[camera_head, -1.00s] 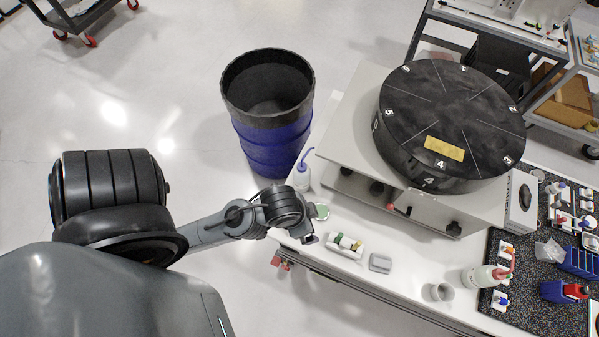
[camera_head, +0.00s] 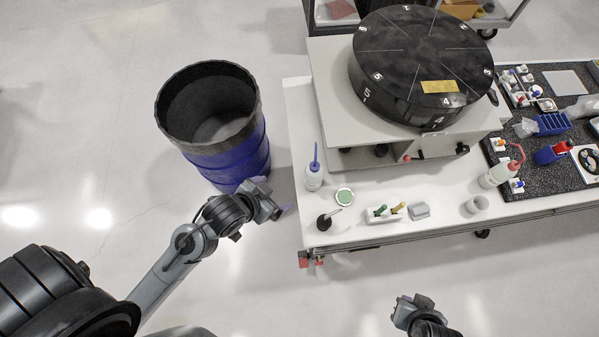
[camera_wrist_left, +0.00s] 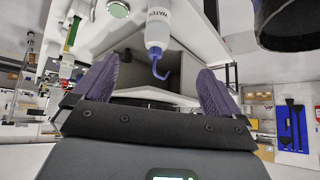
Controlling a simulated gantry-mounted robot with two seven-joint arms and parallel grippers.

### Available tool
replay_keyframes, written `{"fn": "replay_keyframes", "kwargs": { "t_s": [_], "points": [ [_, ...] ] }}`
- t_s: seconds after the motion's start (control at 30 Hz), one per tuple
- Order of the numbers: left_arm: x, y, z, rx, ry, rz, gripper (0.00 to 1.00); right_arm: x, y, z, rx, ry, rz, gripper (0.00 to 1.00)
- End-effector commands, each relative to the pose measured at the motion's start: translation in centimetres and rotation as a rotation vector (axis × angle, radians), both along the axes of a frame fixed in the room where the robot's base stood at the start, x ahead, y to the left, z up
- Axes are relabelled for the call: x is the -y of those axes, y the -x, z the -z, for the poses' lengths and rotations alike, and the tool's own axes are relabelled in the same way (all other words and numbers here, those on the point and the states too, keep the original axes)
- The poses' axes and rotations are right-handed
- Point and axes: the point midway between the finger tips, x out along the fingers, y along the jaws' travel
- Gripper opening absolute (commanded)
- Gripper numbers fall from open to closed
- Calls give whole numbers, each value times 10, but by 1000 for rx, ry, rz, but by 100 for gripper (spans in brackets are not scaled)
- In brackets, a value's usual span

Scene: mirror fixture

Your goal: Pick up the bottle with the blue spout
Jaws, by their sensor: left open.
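The white bottle with the blue spout (camera_head: 313,178) stands upright on the left end of the white bench (camera_head: 296,128). In the left wrist view the same bottle (camera_wrist_left: 158,26) appears upside down, its blue spout between the finger lines and beyond the tips. My left gripper (camera_head: 268,202) is off the bench's left edge, left of the bottle and apart from it. Its purple fingers (camera_wrist_left: 158,78) are spread with nothing between them. My right gripper (camera_head: 413,306) is at the bottom, in front of the bench; its jaws are too small to read.
A blue drum (camera_head: 228,160) stands on the floor behind my left gripper. Near the bottle are a green-topped round dish (camera_head: 344,197) and a small dark-topped bottle (camera_head: 325,221). A black turntable (camera_head: 420,65) stands behind.

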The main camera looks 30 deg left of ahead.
Motion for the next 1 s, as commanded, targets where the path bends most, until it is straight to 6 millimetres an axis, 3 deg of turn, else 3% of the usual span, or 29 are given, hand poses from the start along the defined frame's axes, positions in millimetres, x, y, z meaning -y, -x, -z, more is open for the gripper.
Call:
{"fn": "replay_keyframes", "kwargs": {
  "t_s": [0.27, 0.47, 0.7, 1.0],
  "points": [
    [26, -46, 44, 287, 109, 168, 99, 3, -1, 42, 4, 10, -2, 0],
    [41, -70, 108, 517, 301, 385, 99, 3, -1, 109, 4, 7, -1, 0],
    [19, -86, 169, 654, 492, 561, 99, 1, -1, 188, 0, 1, 3, 0],
    [-17, -111, 205, 721, 539, 640, 99, 0, -1, 251, 1, -4, 4, 0]
  ]
}}
